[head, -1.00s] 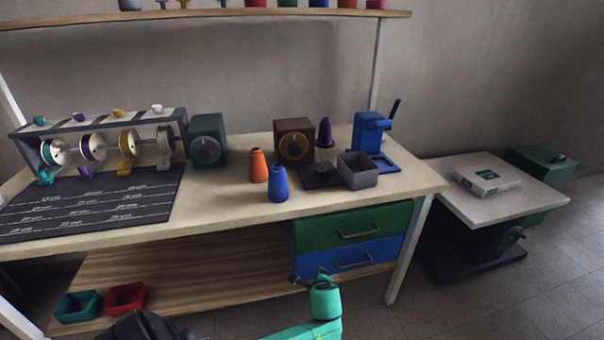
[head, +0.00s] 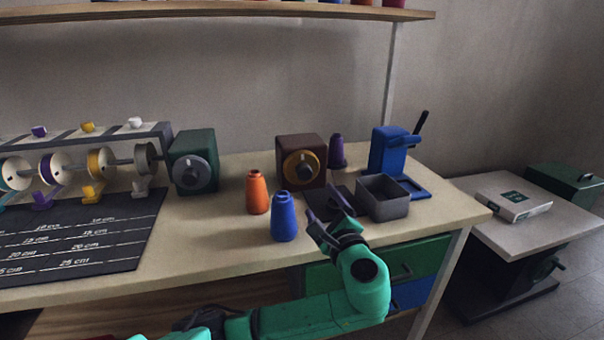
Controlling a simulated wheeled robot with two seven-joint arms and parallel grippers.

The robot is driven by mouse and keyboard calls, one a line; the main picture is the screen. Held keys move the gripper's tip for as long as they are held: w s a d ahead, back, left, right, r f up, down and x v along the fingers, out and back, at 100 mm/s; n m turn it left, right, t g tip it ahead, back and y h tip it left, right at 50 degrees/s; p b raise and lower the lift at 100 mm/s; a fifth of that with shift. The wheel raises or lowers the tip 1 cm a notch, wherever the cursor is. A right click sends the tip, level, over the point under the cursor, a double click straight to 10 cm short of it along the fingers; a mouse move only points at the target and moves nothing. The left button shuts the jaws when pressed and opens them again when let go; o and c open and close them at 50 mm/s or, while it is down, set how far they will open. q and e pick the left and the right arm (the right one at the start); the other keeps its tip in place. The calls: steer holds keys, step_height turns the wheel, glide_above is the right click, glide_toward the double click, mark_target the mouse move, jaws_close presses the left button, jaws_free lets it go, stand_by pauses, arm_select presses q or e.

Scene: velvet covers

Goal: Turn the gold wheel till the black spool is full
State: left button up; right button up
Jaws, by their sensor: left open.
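The gold wheel (head: 300,166) is a ring with a dark knob at its middle, on the front of a dark brown box (head: 315,144) at the back of the bench. I cannot make out a black spool for certain. My right gripper is not in view.
A grey open box (head: 384,203) and a blue lever press (head: 392,154) are to the right. A green box with a grey dial (head: 193,163) is left.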

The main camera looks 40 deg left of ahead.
mark_target(306, 175)
arm_select(q)
steer(key=x, duration=1.3)
steer(key=shift+a, duration=0.15)
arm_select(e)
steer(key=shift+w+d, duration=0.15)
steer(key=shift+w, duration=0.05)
arm_select(q)
steer(key=shift+r, duration=0.1)
steer(key=shift+c, duration=0.2)
jaws_close()
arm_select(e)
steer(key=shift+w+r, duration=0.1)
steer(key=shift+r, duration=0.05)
